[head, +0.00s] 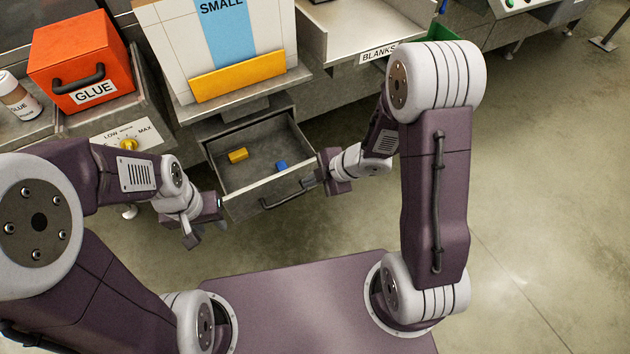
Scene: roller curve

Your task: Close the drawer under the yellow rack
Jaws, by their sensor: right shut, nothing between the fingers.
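The grey drawer (222,178) under the rack with the yellow lip (238,76) is pulled out. A yellow block (238,156) and a blue block (281,166) lie inside it. Its dark bar handle (284,194) is on the front panel. My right gripper (310,182) is shut and empty at the right end of the drawer front, close to the handle; whether it touches is unclear. My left gripper (207,232) hangs just left of the drawer's front left corner, its fingers apart and nothing seen between them.
An orange GLUE box (82,60) and a bottle (18,95) stand on the left counter, above a panel with a yellow knob (129,144). A BLANKS tray (365,30) is right of the rack. The floor (540,180) to the right is clear.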

